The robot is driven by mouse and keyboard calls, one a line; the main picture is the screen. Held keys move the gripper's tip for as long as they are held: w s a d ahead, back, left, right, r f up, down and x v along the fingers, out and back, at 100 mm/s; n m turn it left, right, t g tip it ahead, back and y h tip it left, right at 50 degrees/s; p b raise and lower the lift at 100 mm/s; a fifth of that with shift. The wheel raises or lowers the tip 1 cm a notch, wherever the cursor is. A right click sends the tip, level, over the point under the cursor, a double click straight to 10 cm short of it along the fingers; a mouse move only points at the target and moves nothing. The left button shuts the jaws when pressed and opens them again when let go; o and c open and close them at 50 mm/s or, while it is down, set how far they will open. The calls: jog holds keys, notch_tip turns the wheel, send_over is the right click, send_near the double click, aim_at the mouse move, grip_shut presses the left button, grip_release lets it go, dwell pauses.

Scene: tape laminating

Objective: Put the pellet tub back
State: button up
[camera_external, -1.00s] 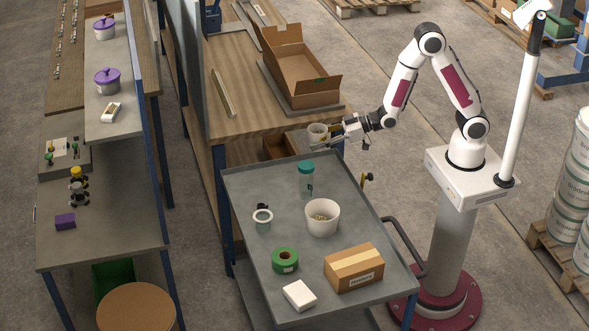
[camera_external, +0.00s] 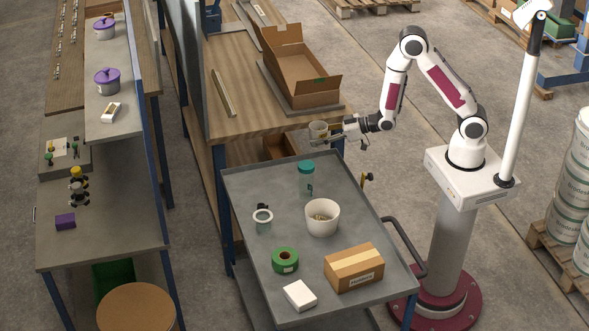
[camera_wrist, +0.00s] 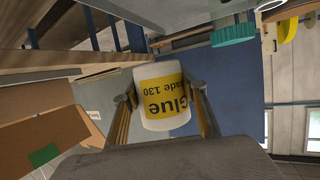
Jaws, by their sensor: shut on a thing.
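The pellet tub (camera_external: 317,131), a small white tub, is held by my gripper (camera_external: 326,135) just off the front edge of the wooden bench, above the far end of the grey cart. In the wrist view the tub (camera_wrist: 158,82) has a yellow label with "Glue" and "ade 130", which appears upside down. The fingers of my gripper (camera_wrist: 161,98) close on it from both sides. A white bowl (camera_external: 322,222) on the cart holds small pale bits that look like pellets.
An open carton (camera_external: 298,80) stands on the wooden bench (camera_external: 240,118).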

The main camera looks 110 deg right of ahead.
send_over(317, 176)
jog(key=shift+a+f, duration=0.15)
jog(key=shift+f, duration=2.75)
jog(key=shift+f, duration=0.1)
jog(key=shift+f, duration=2.8)
jog(key=shift+f, duration=0.15)
jog(key=shift+f, duration=1.95)
jog(key=shift+f, duration=0.15)
jog(key=o, duration=1.2)
jog(key=shift+c, duration=0.2)
